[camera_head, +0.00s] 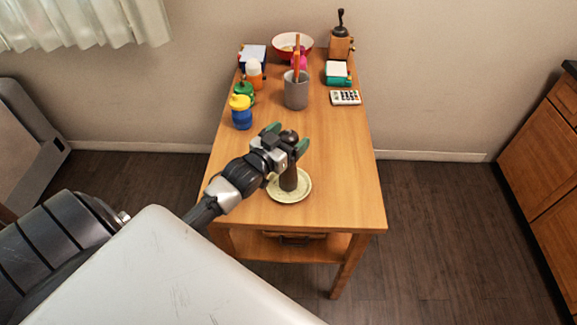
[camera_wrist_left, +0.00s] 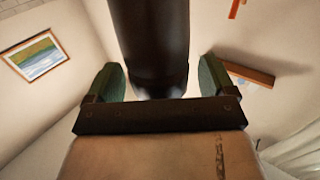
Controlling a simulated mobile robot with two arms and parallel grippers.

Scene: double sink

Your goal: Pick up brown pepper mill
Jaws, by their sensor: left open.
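The dark brown pepper mill (camera_head: 289,181) stands upright on a small pale plate (camera_head: 299,193) at the near part of the wooden table. My left gripper (camera_head: 286,139) is at the mill's upper part, with its green-tipped fingers open on either side of it. In the left wrist view the mill (camera_wrist_left: 152,40) rises between the two fingers of the left gripper (camera_wrist_left: 158,82). A gap shows beside the mill at each finger. Part of the mill is hidden behind the gripper in the head view. My right gripper is not in view.
Behind on the table (camera_head: 345,150) stand a blue and yellow bottle (camera_head: 242,117), a grey cup (camera_head: 296,95) with utensils, a calculator (camera_head: 345,98), a red bowl (camera_head: 292,46) and a coffee grinder (camera_head: 340,45). The table right of the mill is clear.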

